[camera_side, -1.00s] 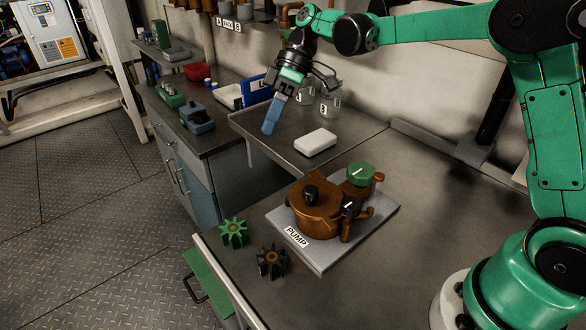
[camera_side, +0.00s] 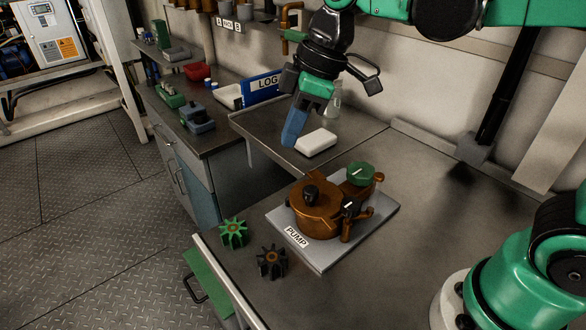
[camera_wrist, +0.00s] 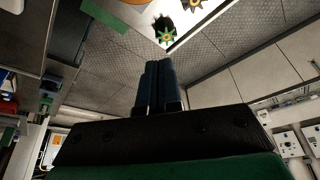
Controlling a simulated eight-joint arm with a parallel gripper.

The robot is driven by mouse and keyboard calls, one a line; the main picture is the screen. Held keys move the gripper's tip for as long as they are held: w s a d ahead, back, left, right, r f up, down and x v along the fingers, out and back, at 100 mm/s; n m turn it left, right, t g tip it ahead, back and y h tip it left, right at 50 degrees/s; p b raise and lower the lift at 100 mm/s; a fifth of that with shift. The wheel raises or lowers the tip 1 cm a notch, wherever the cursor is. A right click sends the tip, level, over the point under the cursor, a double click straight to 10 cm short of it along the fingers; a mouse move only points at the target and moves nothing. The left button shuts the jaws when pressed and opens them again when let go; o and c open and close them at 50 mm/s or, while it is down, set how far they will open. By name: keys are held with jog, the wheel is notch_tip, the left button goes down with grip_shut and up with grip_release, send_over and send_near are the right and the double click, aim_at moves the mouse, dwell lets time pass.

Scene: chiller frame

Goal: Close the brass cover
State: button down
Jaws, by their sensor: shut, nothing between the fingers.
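The pump's brass body (camera_side: 313,222) sits on a grey plate labelled PUMP. A round brass top with a black knob (camera_side: 310,193) is on its left part; I take this to be the brass cover, but cannot tell whether it is fully seated. A green octagonal knob (camera_side: 359,174) is on the right part, and a small black-and-white handle is at the front right. My gripper (camera_side: 290,143) is shut and empty, with its blue fingers pointing down, apart from the pump, up and left of it in the side view. In the wrist view the closed fingers (camera_wrist: 158,68) show nothing between them.
A green gear (camera_side: 233,233) and a dark gear (camera_side: 271,261) lie left of the plate near the table edge. A white block (camera_side: 316,142) lies on the rear bench behind the gripper. The table right of the pump (camera_side: 420,245) is clear.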

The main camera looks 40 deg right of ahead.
aim_at(305, 192)
jog(key=shift+s+d+f, duration=0.15)
jog(key=shift+f, duration=2.25)
jog(key=shift+s+d+f, duration=0.1)
jog(key=shift+f, duration=2.3)
jog(key=shift+s+d+n, duration=0.3)
jog(key=shift+s+n, duration=0.2)
jog(key=shift+n, duration=0.1)
jog(key=shift+s+d, duration=0.15)
jog(key=shift+s, duration=0.1)
